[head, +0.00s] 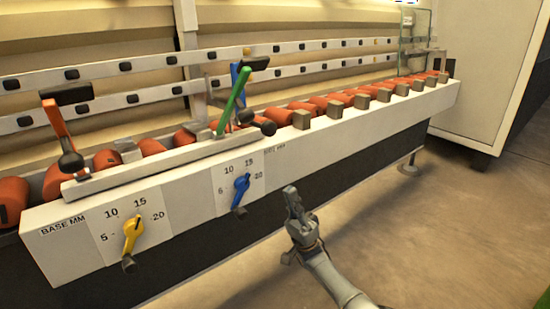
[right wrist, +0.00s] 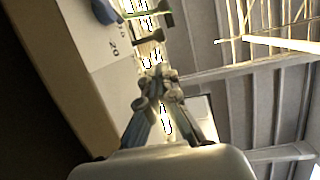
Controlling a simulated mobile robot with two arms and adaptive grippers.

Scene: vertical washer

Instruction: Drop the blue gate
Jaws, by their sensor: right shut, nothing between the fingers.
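A blue upright gate lever (head: 236,77) stands on the machine's front ledge, partly hidden behind a tilted green lever (head: 233,102). A dark piece shows at its top. My right gripper (head: 291,190) is shut and empty, in front of the machine's white front panel, below and to the right of the blue lever and apart from it. In the right wrist view, its closed fingers (right wrist: 158,86) point up toward the levers, and part of a blue knob (right wrist: 104,11) shows at the upper left. My left gripper is not in view.
An orange lever (head: 57,124) stands at the left. A yellow dial (head: 132,235) and a blue dial (head: 241,188) are on the front panel (head: 185,205). Red rollers (head: 278,116) and grey blocks line the ledge. The floor (head: 440,225) at the right is clear.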

